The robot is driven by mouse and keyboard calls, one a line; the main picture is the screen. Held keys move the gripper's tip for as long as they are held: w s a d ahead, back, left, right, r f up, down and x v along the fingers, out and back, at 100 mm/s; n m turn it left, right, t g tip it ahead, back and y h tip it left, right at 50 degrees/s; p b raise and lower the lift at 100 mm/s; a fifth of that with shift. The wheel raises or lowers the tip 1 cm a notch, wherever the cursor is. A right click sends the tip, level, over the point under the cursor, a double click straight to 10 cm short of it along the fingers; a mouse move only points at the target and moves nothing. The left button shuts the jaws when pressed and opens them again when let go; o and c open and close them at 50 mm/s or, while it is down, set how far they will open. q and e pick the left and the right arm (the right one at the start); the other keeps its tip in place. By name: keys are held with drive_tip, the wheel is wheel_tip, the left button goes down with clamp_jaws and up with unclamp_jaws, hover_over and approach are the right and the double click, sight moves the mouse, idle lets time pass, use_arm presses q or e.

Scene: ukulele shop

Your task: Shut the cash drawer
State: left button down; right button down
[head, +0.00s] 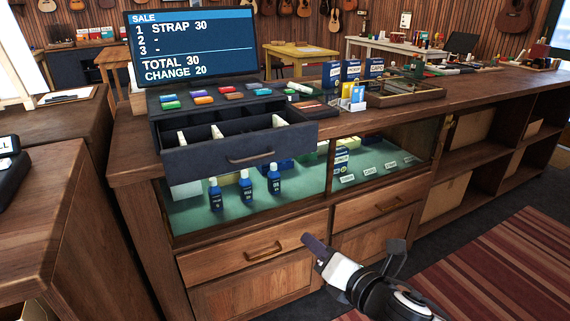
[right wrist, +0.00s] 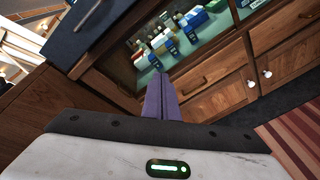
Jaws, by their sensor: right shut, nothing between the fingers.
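The cash drawer (head: 238,148) is pulled out of the dark register (head: 160,112) on the wooden counter. Its grey front with a curved handle (head: 250,157) overhangs the glass case, and pale dividers show inside. In the right wrist view, a dark drawer front (right wrist: 90,28) fills the upper left. My right gripper (head: 307,240) is below and to the right of the drawer, in front of the wooden cabinet drawers, apart from the cash drawer. Its purple fingers are together and empty, also in the right wrist view (right wrist: 161,85). My left gripper is not in view.
A screen (head: 192,46) above the register reads total 30, change 20. Blue boxes (head: 352,72) and a wooden tray (head: 400,90) stand to its right. The glass case (head: 240,200) holds small blue bottles. Another counter (head: 50,200) stands at the left; open floor lies at the lower right.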

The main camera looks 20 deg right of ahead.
wheel_tip(320, 180, up, 12)
drive_tip(key=w+d+r+n+t, duration=0.1)
drive_tip(key=w+d+n+t, duration=0.15)
drive_tip(key=n, duration=0.65)
drive_tip(key=p, duration=0.1)
approach(281, 148)
drive_tip(key=w, duration=0.6)
drive_tip(key=shift+w+a, duration=0.25)
